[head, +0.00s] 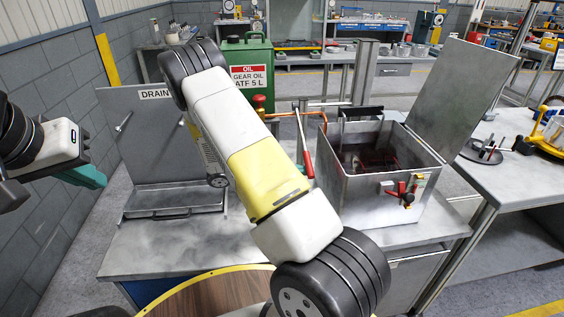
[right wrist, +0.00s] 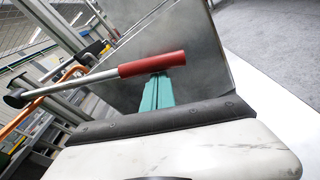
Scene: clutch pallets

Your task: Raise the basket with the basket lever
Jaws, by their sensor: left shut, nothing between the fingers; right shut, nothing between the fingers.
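The open metal tank (head: 362,204) stands on the bench at centre right, its lid raised. Something dark and red shows inside it, but I cannot make out the basket clearly. A lever with a red grip (head: 308,165) shows beside the tank's left wall. In the right wrist view a lever's red grip (right wrist: 152,64) and grey rod cross above my right gripper (right wrist: 162,80). Its teal fingers are shut and empty, their tips just under the grip; I cannot tell whether they touch it. My arm hides this gripper in the head view. My left gripper (head: 90,177) is shut and empty at far left.
A DRAIN panel (head: 140,150) with a tray (head: 165,212) stands left on the bench. A green gear oil can (head: 248,60) and an orange pipe (head: 302,128) are behind my right arm. Red-handled valves (head: 402,190) stick out from the tank's front. A side table (head: 500,185) stands right.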

